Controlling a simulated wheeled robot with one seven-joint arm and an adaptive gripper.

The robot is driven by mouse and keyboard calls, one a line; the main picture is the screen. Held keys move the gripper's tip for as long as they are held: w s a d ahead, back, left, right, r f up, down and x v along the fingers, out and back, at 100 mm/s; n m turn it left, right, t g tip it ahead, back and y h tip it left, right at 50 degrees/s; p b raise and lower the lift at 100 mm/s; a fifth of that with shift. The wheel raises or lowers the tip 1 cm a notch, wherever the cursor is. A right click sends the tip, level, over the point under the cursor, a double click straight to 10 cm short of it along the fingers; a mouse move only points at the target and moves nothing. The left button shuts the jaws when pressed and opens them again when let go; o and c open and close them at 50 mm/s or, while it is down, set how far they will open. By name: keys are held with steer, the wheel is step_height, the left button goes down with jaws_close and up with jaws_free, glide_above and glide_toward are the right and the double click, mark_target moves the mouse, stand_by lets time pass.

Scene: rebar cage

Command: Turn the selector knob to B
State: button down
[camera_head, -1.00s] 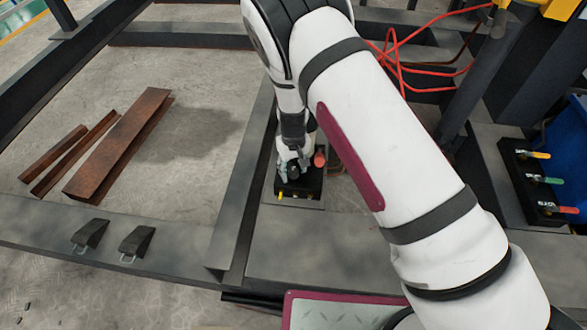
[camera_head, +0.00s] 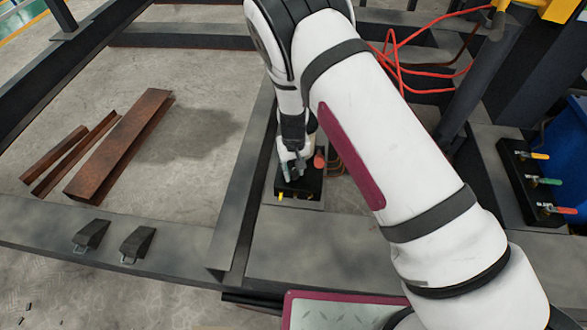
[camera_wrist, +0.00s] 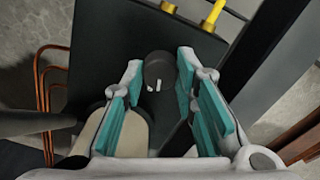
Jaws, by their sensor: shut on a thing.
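The selector knob (camera_wrist: 158,72) is dark and round, with small white marks on its top. It sits on a black control box (camera_wrist: 105,30), between the teal-padded fingers of my gripper (camera_wrist: 158,90) in the wrist view. My gripper is shut on the knob, and the fingers cover its sides. In the head view my gripper (camera_head: 291,168) points down at the black box (camera_head: 312,187), and the knob is mostly hidden there. I cannot read a letter B or the knob's setting.
A red knob-like part (camera_head: 319,160) stands close beside my gripper. Yellow parts (camera_wrist: 212,14) stick out of the box's edge. Copper-coloured tubes (camera_wrist: 43,90) run beside it. A dark steel beam (camera_head: 243,190) lies left of the box. Rusty steel pieces (camera_head: 120,145) lie farther left.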

mark_target(293, 172)
steer(key=c, duration=1.3)
jaws_free()
step_height(293, 172, up, 12)
steer(key=shift+f, duration=0.1)
